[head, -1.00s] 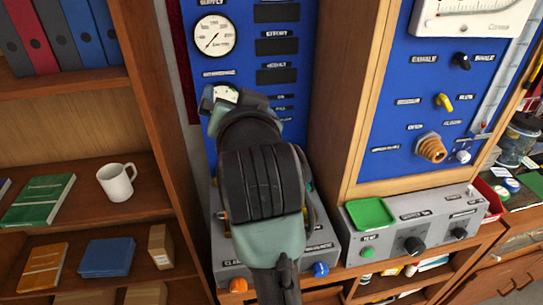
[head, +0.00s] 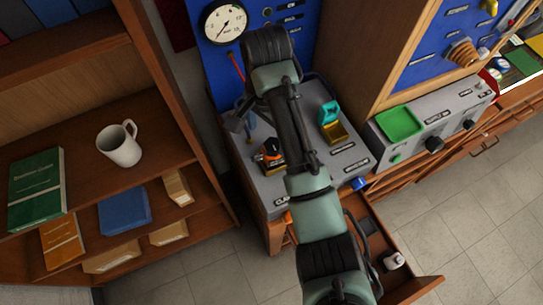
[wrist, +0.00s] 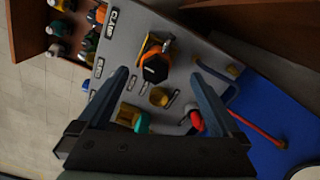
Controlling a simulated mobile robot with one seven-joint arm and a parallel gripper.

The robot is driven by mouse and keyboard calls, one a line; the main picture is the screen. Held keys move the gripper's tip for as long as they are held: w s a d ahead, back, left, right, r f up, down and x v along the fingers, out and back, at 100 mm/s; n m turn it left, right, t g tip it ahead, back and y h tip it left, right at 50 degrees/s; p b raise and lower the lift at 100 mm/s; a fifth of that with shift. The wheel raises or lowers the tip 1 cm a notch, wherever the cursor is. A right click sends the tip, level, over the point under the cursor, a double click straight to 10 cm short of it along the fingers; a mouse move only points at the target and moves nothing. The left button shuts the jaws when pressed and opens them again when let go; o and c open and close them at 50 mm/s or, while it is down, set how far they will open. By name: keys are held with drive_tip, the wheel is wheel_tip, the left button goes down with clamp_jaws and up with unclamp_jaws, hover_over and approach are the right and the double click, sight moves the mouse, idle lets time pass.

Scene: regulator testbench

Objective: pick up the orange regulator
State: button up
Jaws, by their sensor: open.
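The orange regulator (wrist: 155,66), orange with a black hexagonal top, sits on the grey bench panel in the wrist view. In the head view the orange regulator (head: 272,147) shows left of my arm, on the panel's left part. My gripper (wrist: 159,68) is open, and its two fingers point toward the regulator, which appears between the fingertips. I see no contact; the height gap cannot be judged. In the head view my gripper is mostly hidden by my arm.
A teal-and-yellow fitting (head: 331,122) stands on the panel right of my arm. A red-tipped part (wrist: 195,120) is near the right finger. An open drawer (head: 408,290) with small items juts out below. A blue upright panel (head: 305,20) is behind.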

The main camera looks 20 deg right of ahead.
sight(268, 146)
wheel_tip(268, 146, down, 4)
drive_tip(key=shift+r+b, duration=0.2)
drive_tip(key=shift+b, duration=1)
drive_tip(key=shift+s+d+f+p, duration=0.1)
drive_tip(key=shift+d+f+p, duration=0.1)
drive_tip(key=shift+f, duration=1)
drive_tip(key=shift+s+d+f+p, duration=0.1)
drive_tip(key=shift+d+f, duration=0.05)
drive_tip(key=shift+f, duration=1.05)
clamp_jaws()
drive_tip(key=shift+r, duration=0.1)
